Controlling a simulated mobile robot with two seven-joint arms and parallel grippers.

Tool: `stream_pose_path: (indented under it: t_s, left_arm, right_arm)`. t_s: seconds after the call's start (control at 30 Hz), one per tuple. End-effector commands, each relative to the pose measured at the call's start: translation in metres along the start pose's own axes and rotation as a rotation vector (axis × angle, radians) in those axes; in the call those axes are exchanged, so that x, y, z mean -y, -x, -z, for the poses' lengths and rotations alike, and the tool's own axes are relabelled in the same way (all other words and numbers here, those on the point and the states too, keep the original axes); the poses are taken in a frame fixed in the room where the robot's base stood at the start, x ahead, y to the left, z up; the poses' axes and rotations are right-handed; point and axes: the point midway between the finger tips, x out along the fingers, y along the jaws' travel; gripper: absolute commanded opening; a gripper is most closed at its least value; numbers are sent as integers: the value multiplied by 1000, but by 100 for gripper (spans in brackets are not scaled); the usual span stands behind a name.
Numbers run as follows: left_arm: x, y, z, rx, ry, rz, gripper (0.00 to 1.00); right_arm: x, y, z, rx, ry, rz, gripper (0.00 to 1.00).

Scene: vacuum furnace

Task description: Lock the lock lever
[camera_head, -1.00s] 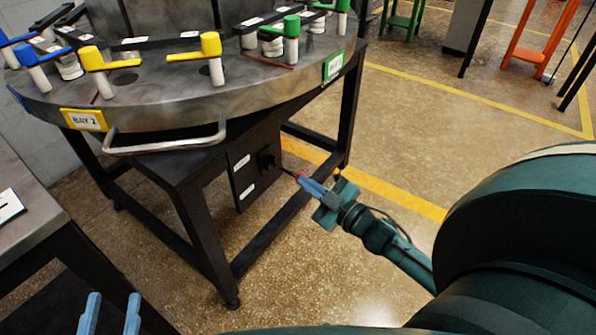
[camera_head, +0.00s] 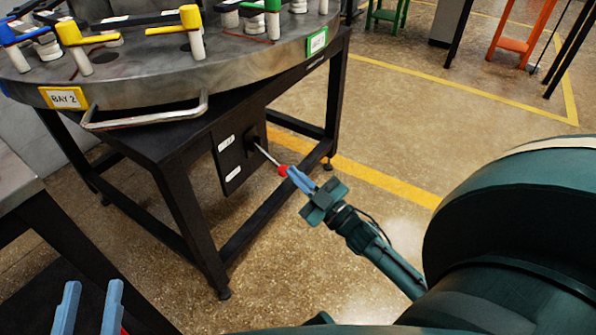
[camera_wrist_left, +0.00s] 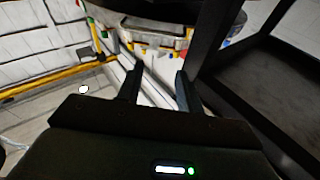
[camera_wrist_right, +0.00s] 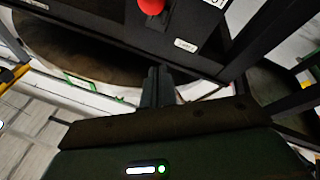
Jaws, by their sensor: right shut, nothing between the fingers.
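The lock lever shows in the head view as a thin metal rod with a red knob (camera_head: 284,170), sticking out of a black panel (camera_head: 236,158) under the round table. My right gripper (camera_head: 294,174) is shut and empty, its blue fingertips right beside the knob; I cannot tell if they touch it. In the right wrist view the red knob (camera_wrist_right: 152,5) lies beyond the shut fingers (camera_wrist_right: 158,85), at the top edge. My left gripper (camera_head: 88,305) is open at the bottom left of the head view, away from the lever; its spread fingers also show in the left wrist view (camera_wrist_left: 158,88).
The round metal table (camera_head: 130,88) carries yellow, blue and green handles and a front grab bar (camera_head: 150,118). Its black legs (camera_head: 195,230) stand near the panel. Another dark table (camera_head: 60,225) is at the left. The floor to the right is open.

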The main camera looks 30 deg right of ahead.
Motion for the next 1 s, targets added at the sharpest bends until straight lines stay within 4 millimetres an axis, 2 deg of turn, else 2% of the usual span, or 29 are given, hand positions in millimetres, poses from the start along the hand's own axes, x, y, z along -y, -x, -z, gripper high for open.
stream_pose_path:
  t_s: [0.03,0.1,0.3,0.5,0.63,1.0]
  left_arm:
    - [1,-1,4,8,-12,2,36]
    - [0,2,-1,18,-17,2,36]
    - [1,2,-3,23,-29,5,36]
    - [2,2,-5,29,-38,7,36]
    - [2,2,-5,29,-40,8,36]
    - [3,2,-4,27,-40,9,36]
  right_arm:
    - [-3,-1,5,2,-1,1,0]
    - [2,22,-2,7,-3,2,0]
    - [7,65,-10,3,-2,2,0]
    - [10,90,-15,1,-1,0,0]
    - [11,96,-16,0,-1,0,0]
    - [11,96,-16,-1,-1,0,0]
